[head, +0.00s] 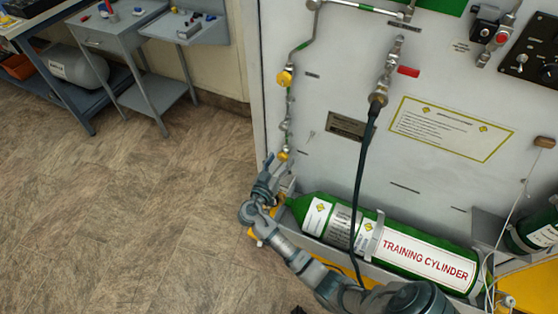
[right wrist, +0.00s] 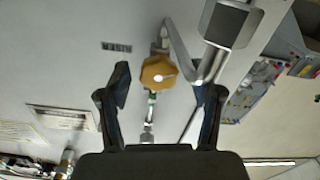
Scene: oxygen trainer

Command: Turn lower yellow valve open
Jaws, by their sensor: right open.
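The lower yellow valve (head: 282,156) sits at the bottom of a thin vertical pipe on the pale panel. My right gripper (head: 272,166) is right at it, reaching up from below. In the right wrist view, the yellow knob (right wrist: 158,72) shows between the two dark fingers of my right gripper (right wrist: 163,82). The fingers are open, with a gap on each side of the knob. The upper yellow valve (head: 284,79) is higher on the same pipe. My left gripper is not in view.
A green training cylinder (head: 430,243) lies in a holder right of my gripper. A black hose (head: 361,190) hangs down the panel and passes in front of it. A grey side table (head: 135,33) stands at the upper left. The floor (head: 130,220) to the left is clear.

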